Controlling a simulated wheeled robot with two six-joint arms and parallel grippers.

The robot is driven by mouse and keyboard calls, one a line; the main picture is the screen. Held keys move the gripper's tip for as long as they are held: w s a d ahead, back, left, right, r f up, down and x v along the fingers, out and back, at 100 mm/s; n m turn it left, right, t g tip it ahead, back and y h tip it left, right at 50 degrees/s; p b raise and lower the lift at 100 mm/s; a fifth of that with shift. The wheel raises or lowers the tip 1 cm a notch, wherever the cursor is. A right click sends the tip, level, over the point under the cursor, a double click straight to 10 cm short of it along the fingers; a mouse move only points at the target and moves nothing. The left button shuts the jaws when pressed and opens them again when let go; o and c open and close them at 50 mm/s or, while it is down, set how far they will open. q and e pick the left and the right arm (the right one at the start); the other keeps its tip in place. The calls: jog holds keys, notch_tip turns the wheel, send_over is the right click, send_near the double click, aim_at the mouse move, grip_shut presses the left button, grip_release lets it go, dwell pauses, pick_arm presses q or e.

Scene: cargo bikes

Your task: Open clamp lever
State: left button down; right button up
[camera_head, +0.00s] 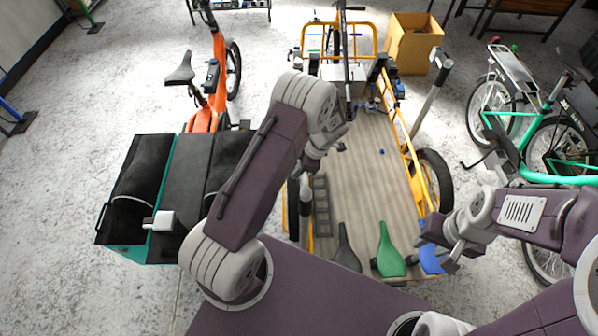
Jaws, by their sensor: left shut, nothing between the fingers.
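A yellow-framed cargo bike (368,170) with a grey plank bed stands in the middle. I cannot make out the clamp lever for certain; small dark and blue fittings (374,104) sit near the front of the bed. My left gripper (314,165) is over the left side of the bed, shut and empty, partly hidden by its own arm. My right gripper (437,252) is near the rear right corner of the bed, its fingers apart and empty.
Grey, green and blue saddles (391,252) lie at the near end of the bed. An orange bike (212,85) with a black-and-teal cargo box (123,190) stands left. A cardboard box (411,45) is behind. A teal bike (530,110) stands right.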

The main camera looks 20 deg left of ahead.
pick_arm(q)
jog(key=a+m+t+b, duration=0.4)
jog(key=a+m+b, duration=0.2)
jog(key=m+b, duration=0.5)
jog(key=b, duration=0.3)
jog(key=shift+a+m+h, duration=0.25)
jog(key=shift+m+h, duration=0.15)
jog(key=shift+a, duration=0.15)
dwell(0.4)
